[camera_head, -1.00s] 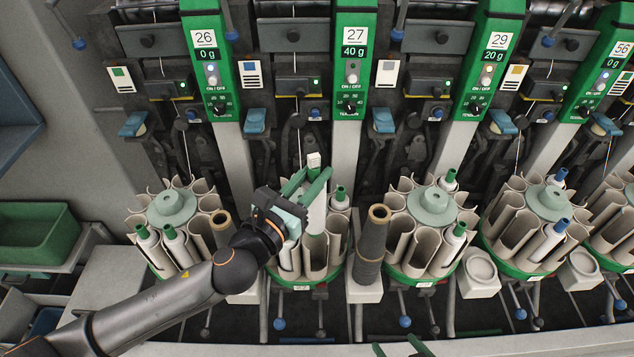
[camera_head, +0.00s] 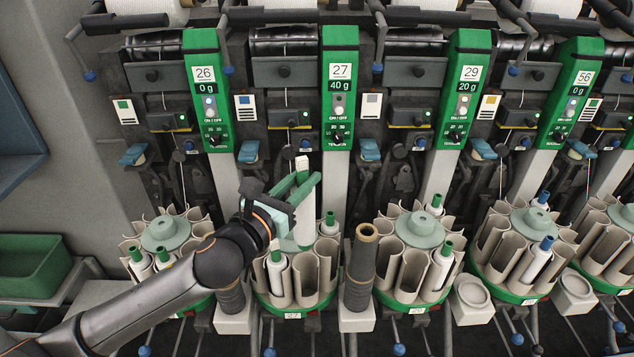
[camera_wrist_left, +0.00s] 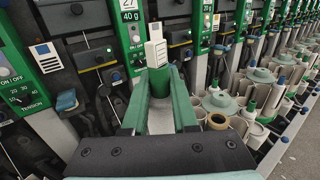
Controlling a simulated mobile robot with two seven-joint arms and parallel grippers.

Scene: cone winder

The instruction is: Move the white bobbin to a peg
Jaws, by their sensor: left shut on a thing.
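My left gripper (camera_head: 305,183) is shut on the white bobbin (camera_head: 304,232), which stands nearly upright with its pale top sticking up above the green fingers. The bobbin is over the round magazine (camera_head: 328,290) below unit 27, and its lower end overlaps the pockets there; I cannot tell whether it touches them. In the left wrist view the bobbin (camera_wrist_left: 157,52) sits between the two green fingers (camera_wrist_left: 160,100). Which part of the scene is the peg is not clear. My right gripper is out of view.
A dark cone (camera_head: 361,265) stands right of that magazine. Neighbouring magazines (camera_head: 165,235) (camera_head: 420,228) hold several white bobbins with green or blue tops, among empty pockets. A green bin (camera_head: 28,275) is at the far left. Green unit panels (camera_head: 340,95) rise behind.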

